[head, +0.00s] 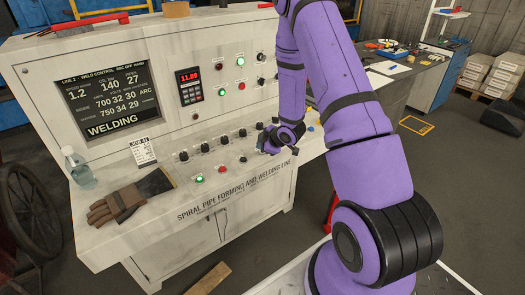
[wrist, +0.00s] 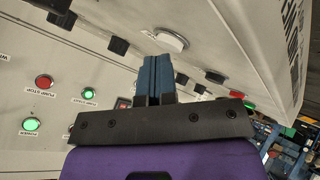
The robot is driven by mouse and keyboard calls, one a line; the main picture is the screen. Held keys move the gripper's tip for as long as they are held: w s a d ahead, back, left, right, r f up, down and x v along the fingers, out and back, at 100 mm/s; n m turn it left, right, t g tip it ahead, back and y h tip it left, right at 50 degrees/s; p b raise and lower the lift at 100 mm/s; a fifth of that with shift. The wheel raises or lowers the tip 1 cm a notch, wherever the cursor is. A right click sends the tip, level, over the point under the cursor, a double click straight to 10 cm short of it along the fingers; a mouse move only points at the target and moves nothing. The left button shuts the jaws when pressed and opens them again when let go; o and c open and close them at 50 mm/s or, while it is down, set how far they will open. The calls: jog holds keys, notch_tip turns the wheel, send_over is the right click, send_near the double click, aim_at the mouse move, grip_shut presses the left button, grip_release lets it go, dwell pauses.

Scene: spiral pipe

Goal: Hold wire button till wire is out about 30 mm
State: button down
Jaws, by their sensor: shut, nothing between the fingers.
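My gripper (head: 266,149) is at the right part of the white console (head: 110,205), low over its sloped front panel. In the wrist view its two blue-grey fingers (wrist: 157,62) are together, with nothing between them. Their tips are close to a white round button or cap (wrist: 170,40) on the panel. I cannot tell whether they touch it. No wire button label is readable, and no wire shows. In the head view my purple arm and the gripper hide part of the panel's right side.
The console screen (head: 108,98) reads WELDING. A workbench (head: 392,85) is behind right.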

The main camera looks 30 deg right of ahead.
aim_at(262, 157)
jog(key=shift+r, duration=0.75)
jog(key=shift+r, duration=2.45)
jog(key=shift+r, duration=0.15)
dwell(0.7)
jog(key=s+a+r+m+h, duration=0.1)
jog(key=s+a+r+m, duration=0.15)
jog(key=r, duration=0.55)
jog(key=s+a+r+m+g+h, duration=0.15)
jog(key=s+r, duration=0.25)
jog(key=r, duration=0.4)
jog(key=s+a+r+m+h, duration=0.1)
jog(key=s+r+m+h, duration=0.15)
jog(key=r, duration=0.65)
jog(key=s+a+r+m+y, duration=0.1)
jog(key=s+a+r, duration=0.2)
jog(key=s, duration=0.5)
jog(key=s+a+r+m+g+y, duration=0.1)
jog(key=s+a+r+m, duration=0.1)
jog(key=s, duration=0.6)
jog(key=s+a+r+m+g, duration=0.1)
jog(key=s+a+r+m, duration=0.1)
jog(key=s+a, duration=0.3)
jog(key=s+r, duration=0.1)
jog(key=s, duration=0.3)
jog(key=shift+r+y, duration=0.4)
